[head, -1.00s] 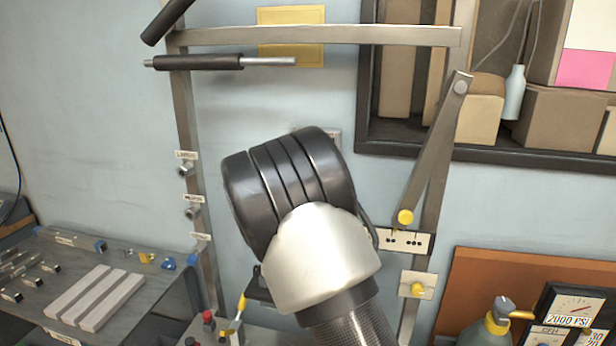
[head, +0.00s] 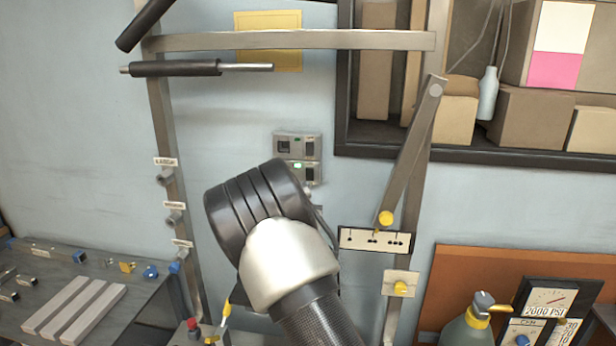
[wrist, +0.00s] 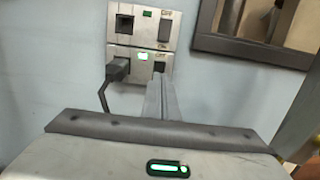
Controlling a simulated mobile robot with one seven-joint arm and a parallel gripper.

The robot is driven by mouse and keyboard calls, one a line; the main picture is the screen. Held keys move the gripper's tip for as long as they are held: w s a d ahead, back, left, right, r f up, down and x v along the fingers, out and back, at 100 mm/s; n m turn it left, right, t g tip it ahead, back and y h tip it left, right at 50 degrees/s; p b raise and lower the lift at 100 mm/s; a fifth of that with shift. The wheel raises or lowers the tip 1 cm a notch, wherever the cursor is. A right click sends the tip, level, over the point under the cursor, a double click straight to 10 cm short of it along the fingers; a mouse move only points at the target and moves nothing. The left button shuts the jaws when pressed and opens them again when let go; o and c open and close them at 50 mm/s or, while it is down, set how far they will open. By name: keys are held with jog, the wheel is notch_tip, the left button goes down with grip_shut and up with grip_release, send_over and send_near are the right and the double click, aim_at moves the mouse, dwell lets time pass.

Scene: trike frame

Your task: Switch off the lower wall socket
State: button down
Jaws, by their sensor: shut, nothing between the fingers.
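The lower wall socket (wrist: 127,56) sits directly under the upper wall socket (wrist: 144,24) on the blue wall. A black plug (wrist: 118,69) with a cable is in its left side. Its small indicator (wrist: 143,57) glows green, and its dark switch (wrist: 159,67) is on the right, partly hidden by my fingers. In the head view the lower socket (head: 307,172) shows just above my arm, its left part covered. My gripper (wrist: 161,82) is shut and empty, its fingertips in front of the lower socket's switch side; I cannot tell whether they touch.
A dark-framed shelf (head: 400,139) with boxes hangs right of the sockets. A metal frame (head: 290,41) with an angled bar (head: 412,150) stands around the area. A workbench (head: 70,275) is at left, and a spray bottle (head: 468,330) and gauges (head: 548,300) are at lower right.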

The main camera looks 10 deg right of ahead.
aim_at(309, 172)
jog(key=p+x, duration=0.1)
jog(key=x, duration=0.5)
jog(key=shift+w+d+r, duration=0.1)
jog(key=shift+w+d, duration=0.05)
jog(key=shift+w, duration=0.2)
